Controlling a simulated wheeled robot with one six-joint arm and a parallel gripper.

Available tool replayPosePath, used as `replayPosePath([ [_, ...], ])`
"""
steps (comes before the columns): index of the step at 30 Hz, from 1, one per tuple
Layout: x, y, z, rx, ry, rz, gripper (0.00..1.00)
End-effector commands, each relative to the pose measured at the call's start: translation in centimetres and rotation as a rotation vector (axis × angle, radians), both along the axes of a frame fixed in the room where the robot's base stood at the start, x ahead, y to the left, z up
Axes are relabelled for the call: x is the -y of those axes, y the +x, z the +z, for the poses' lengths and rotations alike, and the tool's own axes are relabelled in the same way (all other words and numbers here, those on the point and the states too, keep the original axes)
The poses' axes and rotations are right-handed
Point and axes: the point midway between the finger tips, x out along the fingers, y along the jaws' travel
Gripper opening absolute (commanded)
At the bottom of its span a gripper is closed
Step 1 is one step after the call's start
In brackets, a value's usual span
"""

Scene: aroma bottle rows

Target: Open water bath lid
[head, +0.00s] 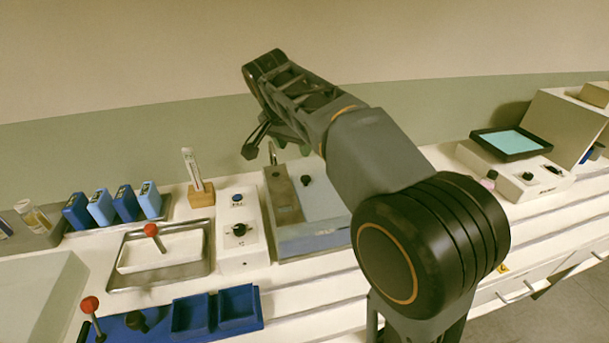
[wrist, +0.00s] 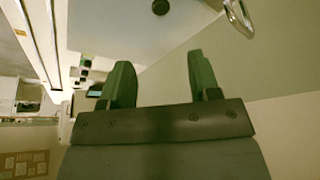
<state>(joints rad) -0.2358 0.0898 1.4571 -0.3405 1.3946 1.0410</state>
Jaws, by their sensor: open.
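The water bath (head: 318,240) stands on the bench in the head view, a pale blue-grey box. Its light flat lid (head: 328,203) lies over it and carries a small dark knob (head: 306,181). In the wrist view a dark round knob (wrist: 160,7) shows at the top edge on a pale surface, beyond the fingers and roughly between them. My gripper (head: 268,142) is above and behind the bath's back part in the head view, apart from the knob. In the wrist view it (wrist: 161,80) is open with nothing between its fingers. My arm hides the bath's right side.
A curved metal spout (head: 272,154) rises at the bath's back left and also shows in the wrist view (wrist: 237,15). Left of the bath are a white box with dials (head: 240,228), a thermometer stand (head: 200,194) and a metal tray (head: 117,287).

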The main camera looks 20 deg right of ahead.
Motion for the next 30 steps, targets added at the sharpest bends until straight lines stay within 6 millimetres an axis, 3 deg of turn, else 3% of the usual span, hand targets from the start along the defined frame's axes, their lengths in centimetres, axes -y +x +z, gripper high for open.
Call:
replayPosePath([
  [18, 2.6, 2.7, -9.7, 0.0, 0.004, -0.006, 0.56],
  [30, 3.5, 3.6, -12.5, 0.003, 0.005, -0.005, 0.56],
])
